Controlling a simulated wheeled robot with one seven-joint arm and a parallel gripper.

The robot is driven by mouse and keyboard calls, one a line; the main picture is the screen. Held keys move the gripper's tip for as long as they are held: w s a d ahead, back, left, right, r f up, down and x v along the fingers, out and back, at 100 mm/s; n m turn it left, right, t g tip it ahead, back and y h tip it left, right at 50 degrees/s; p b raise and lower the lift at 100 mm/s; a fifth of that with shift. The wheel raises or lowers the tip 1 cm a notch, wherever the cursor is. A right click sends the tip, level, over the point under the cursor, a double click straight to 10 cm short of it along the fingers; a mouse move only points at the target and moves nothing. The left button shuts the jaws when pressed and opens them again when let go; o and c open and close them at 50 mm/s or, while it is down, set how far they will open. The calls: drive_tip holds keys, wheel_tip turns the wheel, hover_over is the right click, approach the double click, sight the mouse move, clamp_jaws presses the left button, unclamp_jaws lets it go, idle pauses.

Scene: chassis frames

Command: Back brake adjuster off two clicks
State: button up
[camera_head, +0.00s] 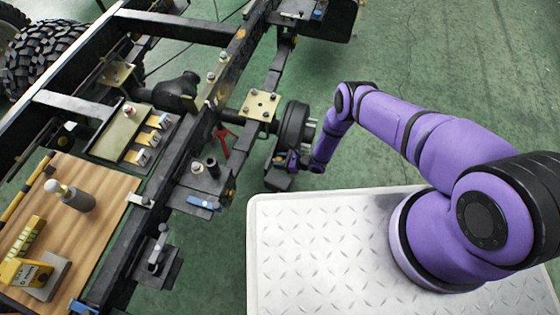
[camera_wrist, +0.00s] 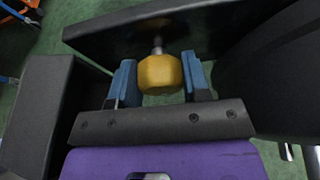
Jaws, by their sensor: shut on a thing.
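In the wrist view, my gripper (camera_wrist: 160,82) has its two blue fingers closed on either side of a yellow faceted knob, the brake adjuster (camera_wrist: 160,73). A short metal stem joins the knob to a dark plate (camera_wrist: 205,32) behind it. In the head view, my gripper (camera_head: 292,160) is low beside the black brake drum (camera_head: 293,124) at the end of the axle. The adjuster is hidden there by the gripper and arm. Any click marks on the knob cannot be made out.
The chassis frame rail (camera_head: 190,150) runs diagonally on the left. A wooden board (camera_head: 95,225) holds a grey bottle-shaped item (camera_head: 75,199) and yellow tools. A white tread-plate deck (camera_head: 330,250) lies under my arm's base. Green floor is clear at the upper right.

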drive_tip(key=shift+s+f+n+t, duration=0.1)
drive_tip(key=shift+n+t, duration=0.6)
drive_tip(key=shift+n, duration=0.4)
drive_tip(key=shift+d+h, duration=0.1)
drive_tip(key=shift+h, duration=0.2)
drive_tip(key=o, duration=0.9)
drive_tip(key=v, duration=1)
drive_tip(key=shift+s+d, duration=0.2)
drive_tip(key=shift+d, duration=0.1)
